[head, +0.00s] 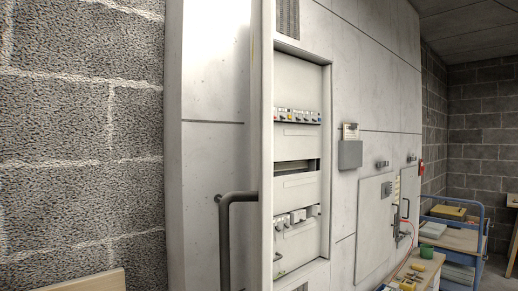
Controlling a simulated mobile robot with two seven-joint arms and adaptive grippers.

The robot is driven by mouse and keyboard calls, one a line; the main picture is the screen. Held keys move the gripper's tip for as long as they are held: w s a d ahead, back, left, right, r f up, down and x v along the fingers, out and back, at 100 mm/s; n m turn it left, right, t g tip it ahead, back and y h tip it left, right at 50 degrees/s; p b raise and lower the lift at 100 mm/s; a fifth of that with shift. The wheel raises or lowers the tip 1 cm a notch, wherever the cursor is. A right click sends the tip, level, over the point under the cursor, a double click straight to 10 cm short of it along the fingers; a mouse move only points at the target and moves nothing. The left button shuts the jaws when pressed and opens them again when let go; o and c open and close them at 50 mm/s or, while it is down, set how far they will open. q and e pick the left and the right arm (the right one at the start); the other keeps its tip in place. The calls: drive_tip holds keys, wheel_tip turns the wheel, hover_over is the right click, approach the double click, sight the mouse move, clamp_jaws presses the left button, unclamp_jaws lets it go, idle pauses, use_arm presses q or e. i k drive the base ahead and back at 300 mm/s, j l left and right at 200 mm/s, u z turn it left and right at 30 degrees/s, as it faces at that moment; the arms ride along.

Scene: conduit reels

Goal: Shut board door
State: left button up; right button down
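The board (298,150) stands open in the middle of the head view, with a row of breakers (297,117), a dark slot and lower switches (297,217) showing. A tall pale panel edge (267,120), which looks like the board door's, runs upright along its left side. A dark grey bent handle (224,245) stands out in front of the pale surface left of that edge. The door's full outline and its hinges cannot be made out. Neither of my grippers is in view.
A rough block wall (80,150) fills the left. A grey box (350,154) and a smaller closed cabinet (373,225) are on the wall at right. A blue trolley (455,240) and a bench with small items stand at lower right. A wooden edge (75,283) shows at lower left.

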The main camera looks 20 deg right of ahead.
sight(260, 196)
drive_tip(key=i+j+z, duration=0.1)
drive_tip(key=z, duration=0.25)
drive_tip(key=i+j+z, duration=0.15)
drive_tip(key=i+z, duration=0.2)
